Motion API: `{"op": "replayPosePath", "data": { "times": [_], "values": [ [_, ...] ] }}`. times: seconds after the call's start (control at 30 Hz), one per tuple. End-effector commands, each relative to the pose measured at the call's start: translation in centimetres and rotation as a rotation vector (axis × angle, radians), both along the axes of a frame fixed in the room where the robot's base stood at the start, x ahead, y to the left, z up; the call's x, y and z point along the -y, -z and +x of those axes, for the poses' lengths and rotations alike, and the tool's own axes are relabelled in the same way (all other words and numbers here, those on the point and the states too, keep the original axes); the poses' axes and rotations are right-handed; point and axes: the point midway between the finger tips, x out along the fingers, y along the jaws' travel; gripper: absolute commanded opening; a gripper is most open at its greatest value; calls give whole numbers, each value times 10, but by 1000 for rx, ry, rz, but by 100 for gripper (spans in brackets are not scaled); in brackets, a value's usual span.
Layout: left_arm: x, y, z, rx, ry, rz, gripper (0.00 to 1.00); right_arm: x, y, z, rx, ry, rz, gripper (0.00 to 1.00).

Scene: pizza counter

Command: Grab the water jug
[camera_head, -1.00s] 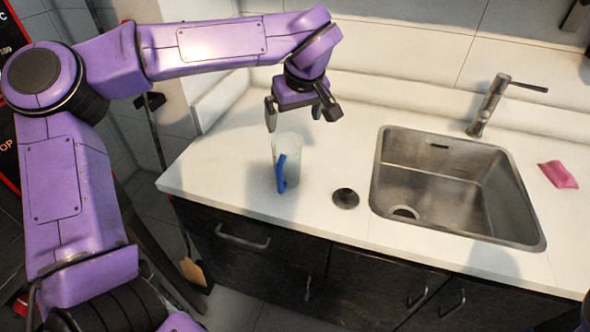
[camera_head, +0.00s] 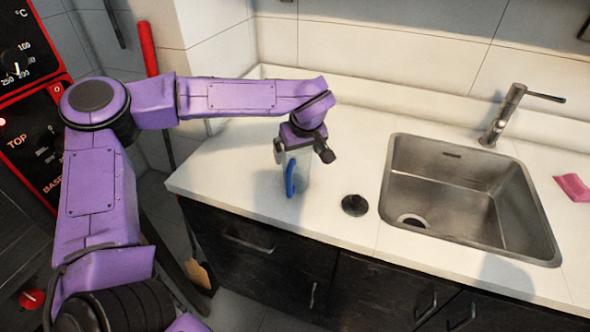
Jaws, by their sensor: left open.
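The water jug (camera_head: 302,177) is clear with a blue handle (camera_head: 290,177). It stands upright on the white counter, left of the sink, with its handle facing me. My left gripper (camera_head: 303,158) points down at the top of the jug, with its fingers apart around the upper part. The gripper hides the jug's rim, and I cannot tell whether the fingers touch it. My right gripper is not in view.
A steel sink (camera_head: 545,252) with a faucet (camera_head: 502,115) is set in the counter (camera_head: 235,175). A black round plug (camera_head: 354,205) lies between jug and sink. A pink cloth (camera_head: 573,187) lies at the right. A wall stands behind the counter.

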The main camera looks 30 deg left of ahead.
Motion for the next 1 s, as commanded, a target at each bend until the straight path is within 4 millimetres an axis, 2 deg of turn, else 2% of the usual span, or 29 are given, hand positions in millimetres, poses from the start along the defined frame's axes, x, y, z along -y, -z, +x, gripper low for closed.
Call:
{"op": "replayPosePath", "data": {
  "times": [0.07, 0.1, 0.27, 0.3, 0.47, 0.57, 0.67, 0.8, 1.0],
  "values": [
    [0, 0, 0, 0, 0, 0, 100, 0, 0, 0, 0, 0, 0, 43],
    [0, 0, 0, 0, 0, 0, 94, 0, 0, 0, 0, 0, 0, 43],
    [0, 0, 0, 0, 0, 0, 41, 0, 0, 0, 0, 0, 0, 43],
    [0, -1, 0, 0, 0, 0, 38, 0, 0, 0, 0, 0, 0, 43],
    [0, -1, 0, 1, 0, 1, 38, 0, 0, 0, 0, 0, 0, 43],
    [0, -8, 1, 3, 1, 1, 38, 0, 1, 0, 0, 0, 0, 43],
    [0, -28, 1, 6, 0, 1, 38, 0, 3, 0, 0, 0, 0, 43],
    [0, -64, 1, 6, -1, 3, 38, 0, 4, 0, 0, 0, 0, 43],
    [0, -96, 0, 2, -1, 1, 38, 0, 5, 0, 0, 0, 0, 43]
  ]
}}
